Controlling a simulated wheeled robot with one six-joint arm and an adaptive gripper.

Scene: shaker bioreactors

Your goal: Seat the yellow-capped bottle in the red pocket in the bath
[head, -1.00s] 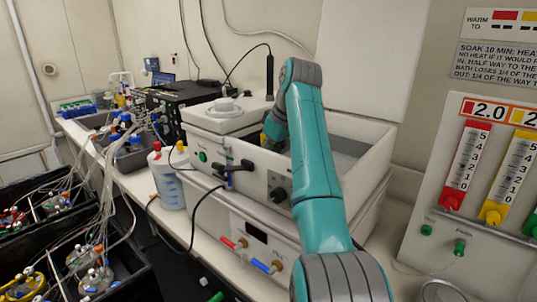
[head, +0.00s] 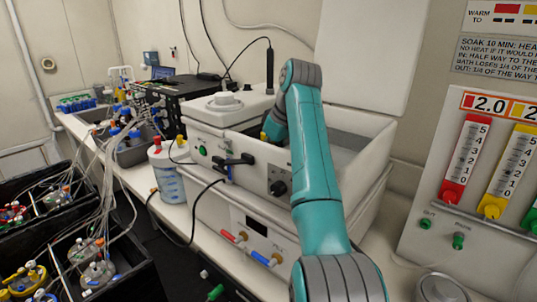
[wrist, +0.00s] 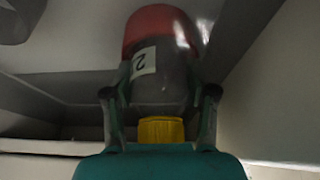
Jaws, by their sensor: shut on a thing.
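In the wrist view my gripper (wrist: 160,105) is shut on a dark grey bottle (wrist: 160,85), one finger on each side. Its yellow cap (wrist: 161,131) faces my palm, and a label reading 2 is on its side. A red rounded shape (wrist: 160,27) covers the far end of the bottle; I cannot tell whether it is the red pocket or part of the bottle. In the head view my arm reaches over the front wall of the white bath (head: 352,168). A bit of yellow shows beside the arm there; the fingers and bottle are mostly hidden.
A control box (head: 226,108) with a dark probe stands at the bath's left end. A jug (head: 168,172) stands left of the bath. A panel with red and yellow gauges (head: 462,165) is at right. Black bins with tubed vessels are at lower left.

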